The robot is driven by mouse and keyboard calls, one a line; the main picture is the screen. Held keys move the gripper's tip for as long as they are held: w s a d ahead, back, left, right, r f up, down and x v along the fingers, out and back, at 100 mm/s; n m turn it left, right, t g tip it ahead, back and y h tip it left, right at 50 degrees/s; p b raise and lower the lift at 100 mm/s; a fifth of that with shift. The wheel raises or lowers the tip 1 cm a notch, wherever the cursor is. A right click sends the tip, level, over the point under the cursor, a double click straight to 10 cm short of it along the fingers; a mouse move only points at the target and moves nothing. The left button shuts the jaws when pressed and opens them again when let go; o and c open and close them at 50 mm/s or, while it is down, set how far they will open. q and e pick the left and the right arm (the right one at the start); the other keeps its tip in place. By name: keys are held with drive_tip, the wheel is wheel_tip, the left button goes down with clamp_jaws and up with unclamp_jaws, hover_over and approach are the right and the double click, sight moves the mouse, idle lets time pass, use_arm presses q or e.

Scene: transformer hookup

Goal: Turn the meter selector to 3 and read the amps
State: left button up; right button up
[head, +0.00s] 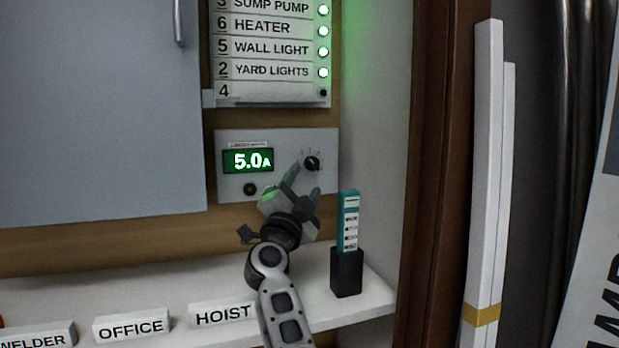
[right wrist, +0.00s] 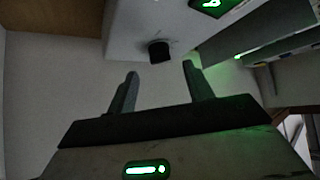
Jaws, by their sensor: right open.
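The meter (head: 228,184) is a grey panel on the wooden back board, with a green display (head: 248,161) that reads 5.0A. Its black selector knob (head: 311,163) sits right of the display with tick marks around it; I cannot read which number it points to. My right gripper (head: 305,182) is open and empty, just below and in front of the knob. In the right wrist view the knob (right wrist: 159,51) shows beyond and between the two open fingertips (right wrist: 160,70), apart from them. My left gripper is not in view.
Above is a label panel (head: 270,48) with green lamps; row 4 is blank and its lamp dark. A teal tester (head: 348,220) stands in a black holder (head: 346,272) on the white shelf (head: 374,304). Name plates (head: 131,326) line the shelf front. A grey door (head: 100,120) is at left.

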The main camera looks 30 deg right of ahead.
sight(312, 166)
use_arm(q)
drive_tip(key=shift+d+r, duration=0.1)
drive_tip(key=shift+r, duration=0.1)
use_arm(e)
drive_tip(key=shift+x, duration=2.3)
drive_tip(key=shift+c, duration=0.2)
